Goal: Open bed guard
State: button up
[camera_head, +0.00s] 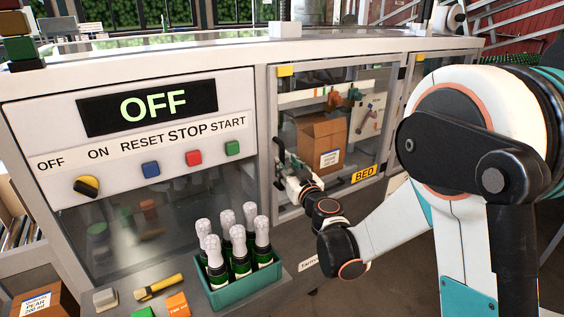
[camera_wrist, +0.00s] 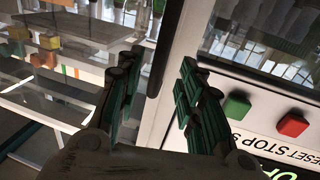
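The bed guard (camera_head: 352,98) is a framed clear panel at the middle of the machine, with a yellow BED label (camera_head: 364,173) at its lower right. It looks shut. A dark upright handle (camera_head: 279,152) is at its left edge. My gripper (camera_head: 289,170) is in front of that edge, close to the handle. In the wrist view my gripper (camera_wrist: 157,88) has its two fingers apart, with a gap between them. The dark handle (camera_wrist: 166,42) shows in that gap, toward the far end of the fingers. I cannot tell if they touch it.
The control panel (camera_head: 140,125) left of the guard reads OFF and has a knob and buttons. A green crate of bottles (camera_head: 262,282) stands below it, left of my arm. A cardboard box (camera_head: 320,142) is behind the guard.

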aim_at(283, 160)
jog(key=x, duration=0.5)
jog(key=shift+b, duration=0.35)
grip_shut()
